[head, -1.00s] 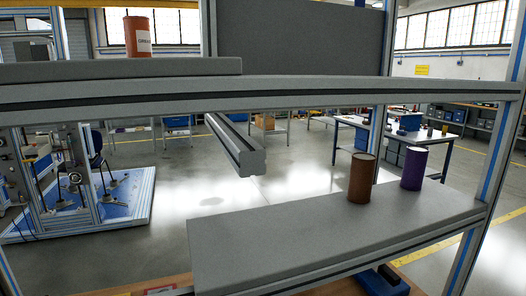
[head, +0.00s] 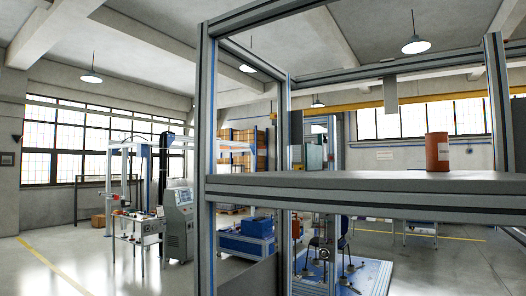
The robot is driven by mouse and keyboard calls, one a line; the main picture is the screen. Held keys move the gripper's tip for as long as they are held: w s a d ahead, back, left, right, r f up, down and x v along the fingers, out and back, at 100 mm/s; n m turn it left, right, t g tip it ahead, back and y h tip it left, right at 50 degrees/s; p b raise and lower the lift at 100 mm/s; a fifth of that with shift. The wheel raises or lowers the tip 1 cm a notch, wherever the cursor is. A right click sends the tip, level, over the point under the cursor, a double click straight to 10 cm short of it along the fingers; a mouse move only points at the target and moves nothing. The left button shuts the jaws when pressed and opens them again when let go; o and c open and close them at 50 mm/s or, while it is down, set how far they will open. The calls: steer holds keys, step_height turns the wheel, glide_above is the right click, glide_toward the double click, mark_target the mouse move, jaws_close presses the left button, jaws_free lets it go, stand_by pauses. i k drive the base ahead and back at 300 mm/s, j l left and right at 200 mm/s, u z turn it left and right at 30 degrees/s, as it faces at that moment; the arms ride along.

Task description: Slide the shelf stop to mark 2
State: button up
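A shelf (head: 345,188) in a metal profile frame (head: 208,130) crosses the right half of the head view, close to me. An orange-red can (head: 437,152) stands upright on it toward the right. I cannot make out a shelf stop or a mark 2 on this shelf. A grey upright block (head: 390,94) shows above the shelf under a beam; I cannot tell what it is. My gripper is not in view.
A grey machine cabinet (head: 179,222) with a screen stands beyond the frame at the left. A blue box (head: 257,227) and a blue platform (head: 355,272) show behind the frame. The floor (head: 70,262) at the lower left is open.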

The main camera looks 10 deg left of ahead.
mark_target(313, 152)
steer(key=i+j+u, duration=0.25)
steer(key=j+u, duration=0.25)
steer(key=j, duration=0.15)
steer(key=i+j+u, duration=0.35)
steer(key=j+u, duration=0.15)
steer(key=j, duration=0.15)
steer(key=i+j+u, duration=0.75)
steer(key=i+u, duration=0.25)
steer(key=i+l+z, duration=0.15)
steer(key=i+z, duration=0.8)
steer(key=i+j+z, duration=0.15)
steer(key=i+z, duration=0.2)
steer(key=z, duration=0.15)
steer(key=i+j+z, duration=0.35)
steer(key=z, duration=0.15)
steer(key=i+l+z, duration=0.15)
steer(key=z, duration=0.3)
steer(key=i+z, duration=0.65)
steer(key=z, duration=0.2)
steer(key=i+z, duration=0.25)
steer(key=z, duration=0.2)
steer(key=i+j+z, duration=0.2)
steer(key=z, duration=0.25)
steer(key=i+j+z, duration=0.25)
steer(key=z, duration=0.15)
steer(key=i+j+z, duration=0.15)
steer(key=j+z, duration=0.45)
steer(key=z, duration=0.2)
steer(key=j+z, duration=0.15)
steer(key=z, duration=0.2)
